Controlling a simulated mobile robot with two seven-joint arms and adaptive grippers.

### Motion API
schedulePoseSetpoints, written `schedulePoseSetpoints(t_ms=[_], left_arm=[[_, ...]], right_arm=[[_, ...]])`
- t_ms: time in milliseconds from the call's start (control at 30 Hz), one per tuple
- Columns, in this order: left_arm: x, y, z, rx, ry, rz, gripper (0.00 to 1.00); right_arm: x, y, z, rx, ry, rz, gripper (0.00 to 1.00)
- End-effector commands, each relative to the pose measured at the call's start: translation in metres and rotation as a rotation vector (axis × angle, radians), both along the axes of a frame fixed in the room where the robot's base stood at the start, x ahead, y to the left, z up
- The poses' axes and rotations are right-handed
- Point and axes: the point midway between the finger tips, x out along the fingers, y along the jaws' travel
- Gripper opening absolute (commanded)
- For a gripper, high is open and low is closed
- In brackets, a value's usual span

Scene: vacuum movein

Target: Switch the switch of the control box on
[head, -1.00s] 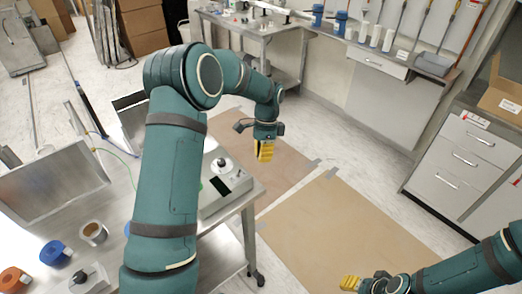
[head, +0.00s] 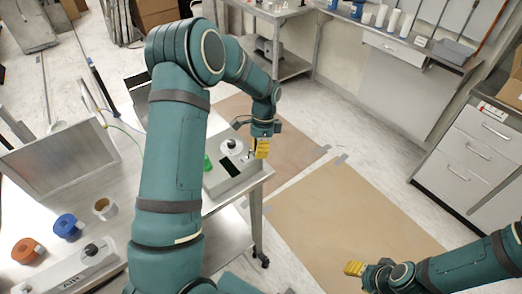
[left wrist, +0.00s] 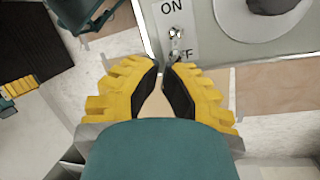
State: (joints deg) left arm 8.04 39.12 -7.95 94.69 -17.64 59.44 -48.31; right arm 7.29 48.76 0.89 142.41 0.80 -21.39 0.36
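The control box (head: 238,184) stands on the metal table's right end, with a dark display and a round knob on top. In the left wrist view its small metal toggle switch (left wrist: 176,34) sits between the ON and OFF labels; which way its lever points is hard to tell. My left gripper (head: 262,148) hangs at the box's right edge. In the left wrist view its yellow fingers (left wrist: 163,68) are nearly together, with a narrow empty gap, just below the OFF label. My right gripper (head: 354,269) is over the floor, away from the box; its opening is unclear.
A green button (head: 208,162) sits at the box's left. Blue tape (head: 67,226), orange tape (head: 27,250) and another roll (head: 104,208) lie on the table, near a second device (head: 90,258). Drawers (head: 470,150) stand right; the brown floor mats are clear.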

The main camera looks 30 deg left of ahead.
Motion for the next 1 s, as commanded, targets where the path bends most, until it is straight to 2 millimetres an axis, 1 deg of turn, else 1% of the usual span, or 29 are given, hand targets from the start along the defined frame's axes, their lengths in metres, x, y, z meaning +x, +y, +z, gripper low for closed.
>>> schedulePoseSetpoints(t_ms=[1000], left_arm=[[-0.005,0.002,0.005,-0.062,-0.149,0.001,0.00]], right_arm=[[-0.005,0.001,-0.014,0.002,0.011,0.008,0.47]])
